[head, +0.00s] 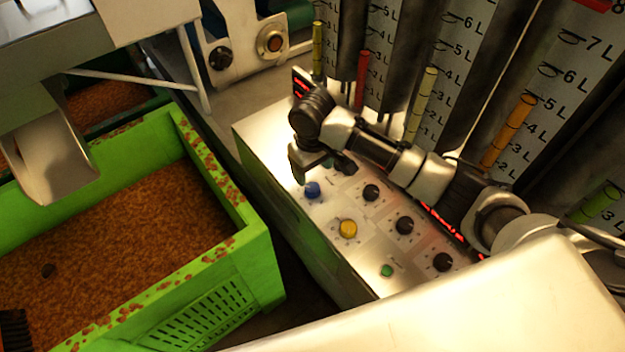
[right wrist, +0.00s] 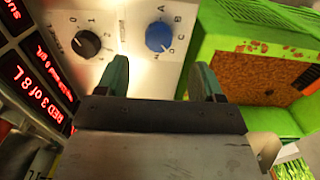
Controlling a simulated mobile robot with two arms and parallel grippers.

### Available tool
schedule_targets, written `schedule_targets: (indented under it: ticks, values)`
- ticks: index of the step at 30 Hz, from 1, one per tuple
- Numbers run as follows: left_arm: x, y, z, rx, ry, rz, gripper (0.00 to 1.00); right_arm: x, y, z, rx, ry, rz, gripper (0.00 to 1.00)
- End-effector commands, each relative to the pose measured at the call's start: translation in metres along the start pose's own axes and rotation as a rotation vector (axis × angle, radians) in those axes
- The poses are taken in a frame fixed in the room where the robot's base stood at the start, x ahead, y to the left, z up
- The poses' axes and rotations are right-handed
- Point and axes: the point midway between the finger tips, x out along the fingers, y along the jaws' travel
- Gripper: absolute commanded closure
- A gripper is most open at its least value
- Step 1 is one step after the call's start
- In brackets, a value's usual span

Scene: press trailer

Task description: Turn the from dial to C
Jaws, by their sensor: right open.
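A blue dial (head: 312,190) sits on the metal control panel at its far left part. In the right wrist view the blue dial (right wrist: 159,37) is ringed by small letters, A among them; I cannot read its pointer position clearly. My right gripper (head: 322,165) is just above and behind the blue dial in the head view. In the right wrist view the gripper (right wrist: 161,78) is open and empty, its two green-grey fingers apart with the dial beyond and between them. I see no contact with the dial. My left gripper is not in view.
Several black knobs (head: 371,192), a yellow knob (head: 348,228) and a green button (head: 386,270) share the panel (head: 262,135). A black dial (right wrist: 86,44) is beside the blue one. Red displays (right wrist: 34,90) and graduated tubes stand behind. A green crate (head: 262,262) of brown grains is left.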

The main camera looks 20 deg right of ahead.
Motion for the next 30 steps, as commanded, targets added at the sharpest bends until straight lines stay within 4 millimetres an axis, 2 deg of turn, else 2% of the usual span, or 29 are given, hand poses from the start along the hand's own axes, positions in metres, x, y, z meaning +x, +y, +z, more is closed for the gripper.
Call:
schedule_targets:
  ticks: [3, 6, 9, 12, 16, 23, 26, 30]
  values:
    - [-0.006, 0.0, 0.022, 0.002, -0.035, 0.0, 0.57, 0.024, 0.0, 0.001, 0.002, -0.004, 0.0, 0.33]
    - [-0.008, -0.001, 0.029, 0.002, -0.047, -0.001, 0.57, 0.042, 0.0, 0.001, 0.001, -0.002, 0.001, 0.33]
    - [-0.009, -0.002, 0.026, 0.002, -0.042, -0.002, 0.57, 0.056, 0.0, 0.0, 0.002, -0.001, 0.001, 0.33]
    - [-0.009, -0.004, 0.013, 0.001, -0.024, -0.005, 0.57, 0.066, 0.0, 0.0, 0.001, 0.001, 0.0, 0.33]
    - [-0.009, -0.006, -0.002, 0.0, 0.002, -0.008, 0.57, 0.071, 0.0, 0.0, -0.001, 0.002, 0.0, 0.33]
    - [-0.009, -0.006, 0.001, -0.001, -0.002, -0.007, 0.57, 0.072, 0.0, 0.0, -0.001, 0.003, 0.001, 0.33]
    - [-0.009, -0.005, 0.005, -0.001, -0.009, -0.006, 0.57, 0.072, 0.0, 0.0, -0.001, 0.003, 0.001, 0.45]
    - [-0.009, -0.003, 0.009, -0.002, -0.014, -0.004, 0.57, 0.072, 0.0, 0.0, 0.0, 0.003, 0.001, 0.66]
